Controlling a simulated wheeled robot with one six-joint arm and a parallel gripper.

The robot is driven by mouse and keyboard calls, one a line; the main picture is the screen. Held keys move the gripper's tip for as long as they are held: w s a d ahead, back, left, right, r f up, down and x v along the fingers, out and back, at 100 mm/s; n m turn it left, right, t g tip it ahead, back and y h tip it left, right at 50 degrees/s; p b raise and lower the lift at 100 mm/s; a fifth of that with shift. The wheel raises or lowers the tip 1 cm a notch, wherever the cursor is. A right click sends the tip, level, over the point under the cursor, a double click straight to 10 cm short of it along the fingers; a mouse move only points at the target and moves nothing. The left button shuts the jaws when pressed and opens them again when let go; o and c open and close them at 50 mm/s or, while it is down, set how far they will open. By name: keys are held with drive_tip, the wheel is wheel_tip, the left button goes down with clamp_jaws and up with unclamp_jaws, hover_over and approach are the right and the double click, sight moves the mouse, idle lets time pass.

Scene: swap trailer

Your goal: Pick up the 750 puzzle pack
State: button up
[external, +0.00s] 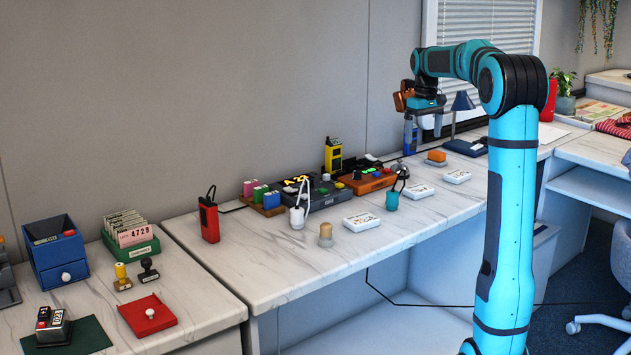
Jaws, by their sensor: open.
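Three flat white packs lie on the marble-look desk: a front pack (361,222), a middle pack (419,191) and a far pack (456,177). Their printed marks are too small to read, so I cannot tell which one is the 750 puzzle pack. My gripper (424,122) hangs from the arm, high above the far part of the desk, beyond and above the packs. It is open and touches none of them. Its fingers are small and hard to make out.
Grey (318,191) and orange (367,181) devices stand behind the packs. A white tagged item (297,217), a teal tagged item (392,201) and a beige peg (326,235) stand near them. The desk's front strip is mostly clear.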

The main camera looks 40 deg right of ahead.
hover_over(419, 188)
wheel_tip(419, 188, down, 12)
drive_tip(key=shift+s+a+f, duration=0.1)
drive_tip(key=shift+s, duration=0.05)
drive_tip(key=shift+f, duration=2.5)
drive_tip(key=c, duration=1)
drive_tip(key=shift+r, duration=0.15)
